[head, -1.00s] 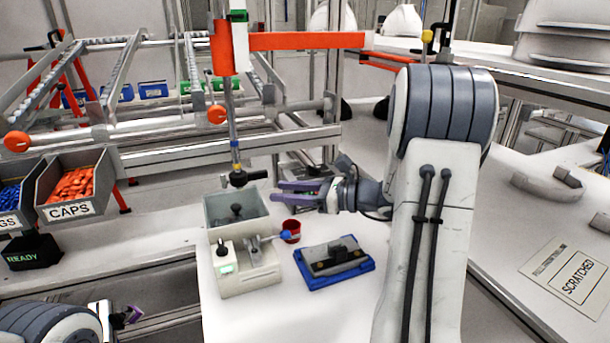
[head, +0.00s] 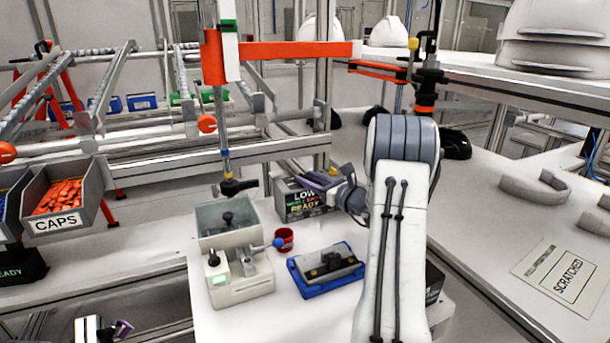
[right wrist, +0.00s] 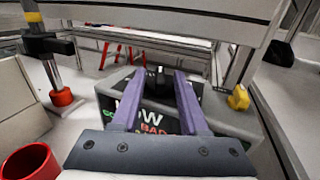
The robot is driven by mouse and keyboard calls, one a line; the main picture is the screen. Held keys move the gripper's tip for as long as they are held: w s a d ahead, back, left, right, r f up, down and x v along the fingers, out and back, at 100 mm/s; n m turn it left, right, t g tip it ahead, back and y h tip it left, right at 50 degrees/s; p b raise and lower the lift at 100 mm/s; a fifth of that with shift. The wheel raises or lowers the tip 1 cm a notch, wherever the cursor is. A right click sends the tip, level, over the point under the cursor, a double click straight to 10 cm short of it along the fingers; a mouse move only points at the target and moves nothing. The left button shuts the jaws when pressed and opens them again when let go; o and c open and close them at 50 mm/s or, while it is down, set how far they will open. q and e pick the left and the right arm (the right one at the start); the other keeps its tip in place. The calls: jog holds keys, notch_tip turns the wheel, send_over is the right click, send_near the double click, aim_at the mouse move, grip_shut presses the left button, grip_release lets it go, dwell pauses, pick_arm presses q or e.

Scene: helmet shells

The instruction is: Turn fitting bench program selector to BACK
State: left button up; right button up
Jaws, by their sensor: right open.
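A dark box with lit words, among them LOW and READY (head: 295,207), stands at the back of the white bench. In the right wrist view the box (right wrist: 150,122) has a small dark upright knob (right wrist: 158,78) near its top. My right gripper (head: 312,178) is open, its purple fingers over the box; in the wrist view they lie either side of the knob, apart from it as far as I can tell. No BACK label is readable. My left gripper (head: 122,328) shows only partly at the bottom left edge; its jaws are unclear.
A vertical rod (head: 224,140) hangs above the bin.

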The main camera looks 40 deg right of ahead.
jog(key=shift+w+a, duration=0.1)
jog(key=shift+w, duration=0.65)
grip_shut()
jog(key=shift+n+y, duration=0.7)
jog(key=shift+y, duration=0.4)
grip_release()
